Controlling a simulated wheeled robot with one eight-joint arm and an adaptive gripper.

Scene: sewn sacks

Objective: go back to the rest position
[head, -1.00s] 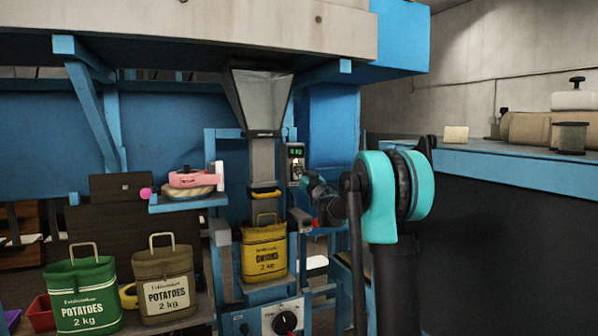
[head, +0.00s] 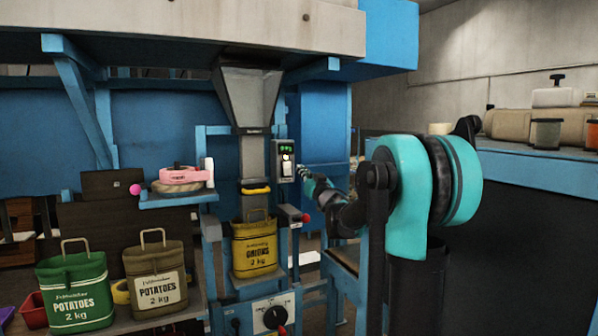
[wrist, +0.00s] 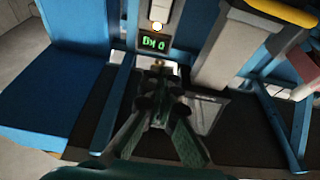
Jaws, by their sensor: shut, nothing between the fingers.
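My gripper (head: 303,172) is at the end of the teal and black arm, just right of the small grey control box (head: 279,163) beside the filling spout. In the wrist view my gripper's fingers (wrist: 160,78) are together, with nothing seen between them. They point toward the box's green display (wrist: 155,43), which appears to read 0 KG. A lit white round spot (wrist: 157,27) shows on the box. In the head view a gap seems to lie between the fingertips and the box, but I cannot tell its depth.
A yellow onions sack (head: 255,250) hangs under the metal hopper (head: 247,95). Green (head: 75,290) and brown (head: 155,280) potatoes sacks stand at left. A pink item (head: 182,175) lies on a small blue shelf. A blue-edged counter (head: 500,165) with jars is at right.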

